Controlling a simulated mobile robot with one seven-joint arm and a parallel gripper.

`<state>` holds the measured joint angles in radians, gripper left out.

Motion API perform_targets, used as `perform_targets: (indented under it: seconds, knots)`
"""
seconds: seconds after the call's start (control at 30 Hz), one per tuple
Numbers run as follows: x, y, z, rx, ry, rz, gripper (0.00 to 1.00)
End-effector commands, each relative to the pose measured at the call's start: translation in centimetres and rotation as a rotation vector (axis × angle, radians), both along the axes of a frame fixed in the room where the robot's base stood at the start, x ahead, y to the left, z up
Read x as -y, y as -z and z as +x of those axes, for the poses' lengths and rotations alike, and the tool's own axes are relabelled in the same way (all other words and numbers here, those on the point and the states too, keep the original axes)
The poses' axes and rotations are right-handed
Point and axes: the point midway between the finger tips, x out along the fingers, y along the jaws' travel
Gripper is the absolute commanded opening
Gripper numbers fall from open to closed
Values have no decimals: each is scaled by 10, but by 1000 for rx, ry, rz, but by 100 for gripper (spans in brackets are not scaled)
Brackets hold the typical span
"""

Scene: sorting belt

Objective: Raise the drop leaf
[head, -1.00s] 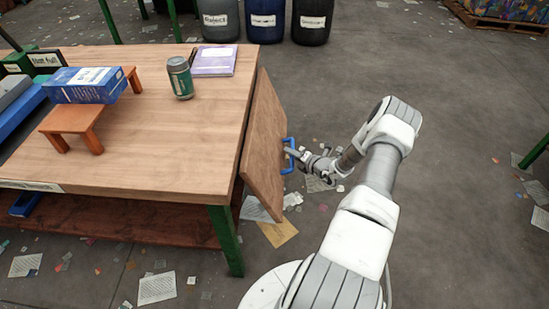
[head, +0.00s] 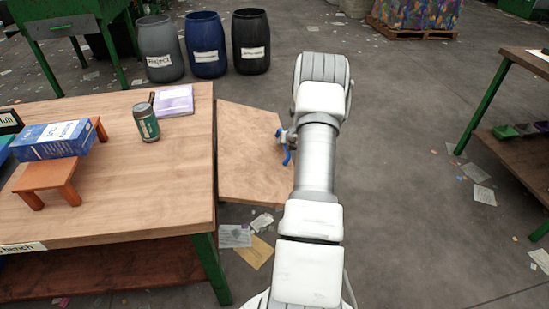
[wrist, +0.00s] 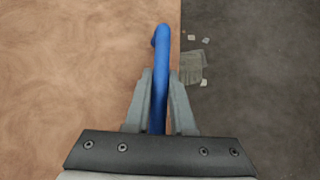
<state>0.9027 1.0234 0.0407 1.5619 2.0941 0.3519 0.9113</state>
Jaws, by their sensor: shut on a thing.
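The drop leaf (head: 252,150) is a wooden panel along the right edge of the bench (head: 110,200). It is tilted outward and looks lower than the bench top; its exact angle is hard to tell. A blue handle (head: 284,155) is at its outer edge. My gripper (head: 288,136) is at the handle, partly hidden behind my arm in the head view. In the wrist view my gripper (wrist: 157,100) is shut on the blue handle (wrist: 161,60), with the leaf's wood surface (wrist: 70,70) filling the left side.
On the bench are a green can (head: 147,124), a purple book (head: 174,100) and a blue box (head: 52,139) on a small orange stand (head: 50,180). Barrels (head: 206,45) stand behind. Another table (head: 510,130) is at the right. Open floor lies between, with scattered papers.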

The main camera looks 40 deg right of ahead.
Motion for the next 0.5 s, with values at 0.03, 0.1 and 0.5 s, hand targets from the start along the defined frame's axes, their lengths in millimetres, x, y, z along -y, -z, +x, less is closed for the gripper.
perform_targets:
  seconds: [0.03, 0.1, 0.5]
  knots:
    - [2, -12, 1, -24, -3, -39, 0]
    - [5, -27, 0, -58, -3, -88, 0]
    - [4, -87, 1, -78, 1, -115, 0]
